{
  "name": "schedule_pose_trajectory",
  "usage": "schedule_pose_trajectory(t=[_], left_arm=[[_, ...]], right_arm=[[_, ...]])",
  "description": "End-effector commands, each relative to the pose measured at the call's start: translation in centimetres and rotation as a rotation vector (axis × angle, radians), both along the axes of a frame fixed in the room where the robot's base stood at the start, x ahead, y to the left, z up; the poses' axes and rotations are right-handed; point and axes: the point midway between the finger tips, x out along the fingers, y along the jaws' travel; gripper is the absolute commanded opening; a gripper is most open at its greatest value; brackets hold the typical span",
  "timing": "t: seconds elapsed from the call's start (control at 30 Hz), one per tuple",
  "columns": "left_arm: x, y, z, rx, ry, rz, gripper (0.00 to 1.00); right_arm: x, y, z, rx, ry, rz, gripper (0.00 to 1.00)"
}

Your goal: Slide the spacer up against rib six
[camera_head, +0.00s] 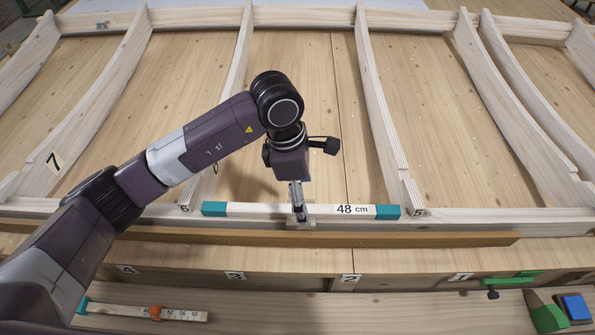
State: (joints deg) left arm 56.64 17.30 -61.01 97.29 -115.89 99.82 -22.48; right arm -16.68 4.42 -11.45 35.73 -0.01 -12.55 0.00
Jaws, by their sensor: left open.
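The spacer (262,210) is a pale bar with teal ends, marked 48 cm. It lies along the front rail between rib six (207,180) on the left and rib five (388,165) on the right. A narrow gap seems to show between its left end and rib six; its right end is very close to rib five, and I cannot tell if they touch. My left gripper (299,215) points down at the spacer's middle, its open fingers around or just over the bar. The fingers hide a short stretch of it. My right gripper is out of view.
A brown strip (420,239) runs in front of the rail. On the front ledge are a measuring stick (185,315) with an orange slider, a green clamp (512,280), a green wedge (546,315) and a blue block (575,307). Rib seven (85,120) stands farther left.

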Motion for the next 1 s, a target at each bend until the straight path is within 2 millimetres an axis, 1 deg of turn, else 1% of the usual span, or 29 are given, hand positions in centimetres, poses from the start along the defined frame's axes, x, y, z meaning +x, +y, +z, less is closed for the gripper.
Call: schedule_pose_trajectory(t=[0.03, 0.1, 0.17, 0.27, 0.47, 0.57, 0.67, 0.9, 1.0], left_arm=[[0.3, 0.7, 0.0, 0.027, -0.009, 0.001, 0.75], [0.6, 1.3, 0.0, 0.052, -0.015, 0.003, 0.75], [0.7, 1.5, 0.1, 0.062, -0.018, 0.003, 0.75], [0.8, 1.6, 0.0, 0.066, -0.019, 0.004, 0.75], [0.7, 1.6, 0.0, 0.063, -0.018, 0.004, 0.75], [0.7, 1.5, -0.3, 0.063, -0.015, 0.004, 0.75], [0.7, 1.4, -1.2, 0.063, -0.013, 0.004, 0.75], [0.6, 1.0, -4.9, 0.062, -0.012, 0.006, 0.75], [0.6, 0.8, -6.1, 0.061, -0.013, 0.004, 0.75]], right_arm=[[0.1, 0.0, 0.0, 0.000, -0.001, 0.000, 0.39], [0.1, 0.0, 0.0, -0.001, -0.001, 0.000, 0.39], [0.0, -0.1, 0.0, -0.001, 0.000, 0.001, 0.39], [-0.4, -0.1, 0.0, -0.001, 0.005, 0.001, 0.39], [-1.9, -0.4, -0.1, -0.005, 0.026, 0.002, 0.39], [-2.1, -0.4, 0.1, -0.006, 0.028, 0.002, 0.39], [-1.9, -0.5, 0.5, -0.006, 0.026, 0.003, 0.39], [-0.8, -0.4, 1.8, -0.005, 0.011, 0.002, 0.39], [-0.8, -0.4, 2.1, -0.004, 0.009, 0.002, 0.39]])
